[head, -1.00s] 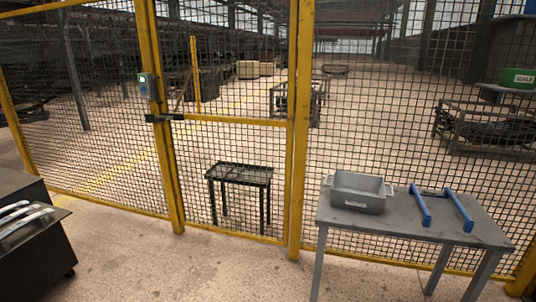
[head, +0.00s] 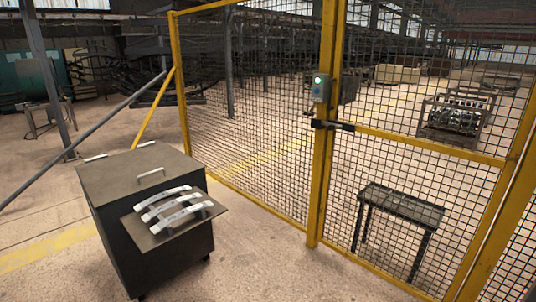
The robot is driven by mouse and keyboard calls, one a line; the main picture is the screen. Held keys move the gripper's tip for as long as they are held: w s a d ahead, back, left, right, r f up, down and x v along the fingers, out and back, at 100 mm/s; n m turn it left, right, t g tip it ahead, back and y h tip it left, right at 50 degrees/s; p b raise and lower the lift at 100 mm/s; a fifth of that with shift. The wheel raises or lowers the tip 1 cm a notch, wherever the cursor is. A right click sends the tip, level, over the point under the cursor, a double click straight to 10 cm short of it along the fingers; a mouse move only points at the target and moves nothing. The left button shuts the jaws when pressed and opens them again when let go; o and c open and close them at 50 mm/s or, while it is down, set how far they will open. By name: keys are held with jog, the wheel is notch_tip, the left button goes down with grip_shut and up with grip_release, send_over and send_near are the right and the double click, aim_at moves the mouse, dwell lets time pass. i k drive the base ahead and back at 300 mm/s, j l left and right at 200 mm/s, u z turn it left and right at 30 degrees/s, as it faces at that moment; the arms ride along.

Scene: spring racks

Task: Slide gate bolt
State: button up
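The gate bolt (head: 332,125) is a dark bar at the latch height of the yellow gate frame, in the middle right of the head view. It spans from the yellow post (head: 322,175) towards the mesh gate (head: 440,210) on the right. Whether it is drawn or engaged is too small to tell. A grey box with a lit green spot (head: 319,88) is mounted on the post just above the bolt. The gate looks closed. My gripper is not in view.
A dark wheeled cabinet (head: 150,245) with curved metal handles on a side plate stands front left. Yellow-framed mesh fencing (head: 245,120) runs back from the post. A small dark table (head: 402,203) stands behind the gate. The floor (head: 260,265) between cabinet and gate is clear.

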aim_at(331, 126)
jog(key=i+j+u, duration=0.1)
jog(key=i+u, duration=0.15)
jog(key=i, duration=0.55)
jog(key=i+j+z, duration=0.35)
jog(key=i, duration=0.2)
jog(key=i+j+z, duration=0.35)
jog(key=i, duration=0.2)
